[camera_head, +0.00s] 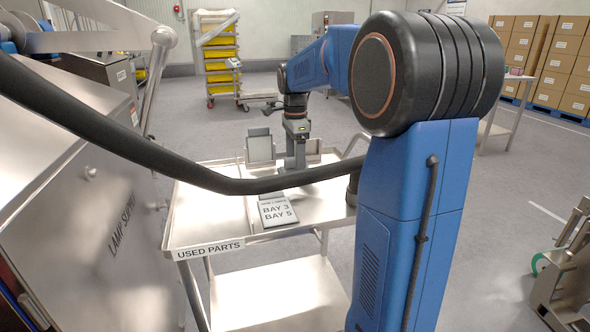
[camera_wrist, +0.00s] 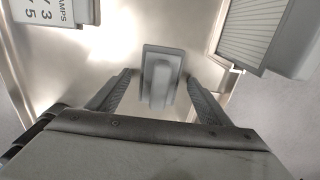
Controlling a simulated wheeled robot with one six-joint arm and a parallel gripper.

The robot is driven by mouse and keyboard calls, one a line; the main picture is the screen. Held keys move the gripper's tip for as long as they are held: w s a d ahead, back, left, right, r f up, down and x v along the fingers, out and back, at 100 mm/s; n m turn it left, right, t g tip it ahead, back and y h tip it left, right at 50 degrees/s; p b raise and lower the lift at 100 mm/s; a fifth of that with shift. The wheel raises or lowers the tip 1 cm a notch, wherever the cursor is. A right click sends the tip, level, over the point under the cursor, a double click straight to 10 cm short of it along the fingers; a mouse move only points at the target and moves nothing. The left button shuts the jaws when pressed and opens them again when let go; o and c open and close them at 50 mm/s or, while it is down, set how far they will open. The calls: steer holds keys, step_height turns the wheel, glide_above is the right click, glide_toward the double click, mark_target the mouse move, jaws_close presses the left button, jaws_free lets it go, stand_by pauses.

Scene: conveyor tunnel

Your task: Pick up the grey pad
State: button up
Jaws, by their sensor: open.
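In the wrist view a grey pad (camera_wrist: 150,54), a rectangular plate with a raised lighter block in its middle, lies on the shiny metal top. My gripper (camera_wrist: 160,78) is open, with one finger on each side of the pad and gaps between. I cannot tell how high the fingertips are above the top. In the head view my gripper (camera_head: 296,162) points down over the cart marked USED PARTS. I cannot make out the pad there.
A grey framed panel (camera_head: 260,149) stands beside my gripper. A LAMP SUPPLY cabinet (camera_head: 90,215) is at left.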

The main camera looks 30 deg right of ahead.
mark_target(294, 158)
steer(key=c, duration=1.1)
steer(key=shift+c, duration=0.2)
step_height(294, 158, up, 10)
steer(key=shift+r, duration=0.1)
steer(key=shift+o, duration=0.5)
steer(key=shift+o, duration=1.1)
steer(key=c, duration=0.5)
steer(key=shift+o, duration=0.2)
steer(key=shift+a, duration=0.15)
